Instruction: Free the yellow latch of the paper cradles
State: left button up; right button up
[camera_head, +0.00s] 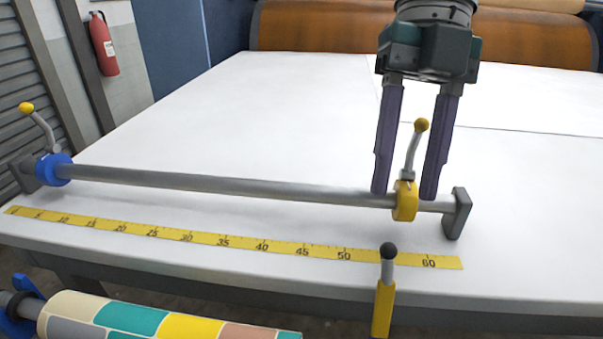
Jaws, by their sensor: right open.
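A yellow collar (405,201) sits on a grey bar (230,185) near the bar's right end. My right gripper (405,192) comes down from above and is open, with one purple finger on each side of the lever and collar. The fingertips are close to the bar; I cannot tell if they touch it. A blue collar (54,168) with its own yellow-knobbed lever (38,118) is at the bar's left end. My left gripper is not in view.
A yellow measuring strip (240,242) lies along the front of the white table (260,105). A black-knobbed lever (388,265) on a yellow base stands at the front edge. A patterned roll (165,322) is below left. The middle of the table is clear.

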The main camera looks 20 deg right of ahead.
aim_at(392, 247)
jog(key=x, duration=0.8)
jog(key=shift+p, duration=0.4)
grip_shut()
dwell(0.8)
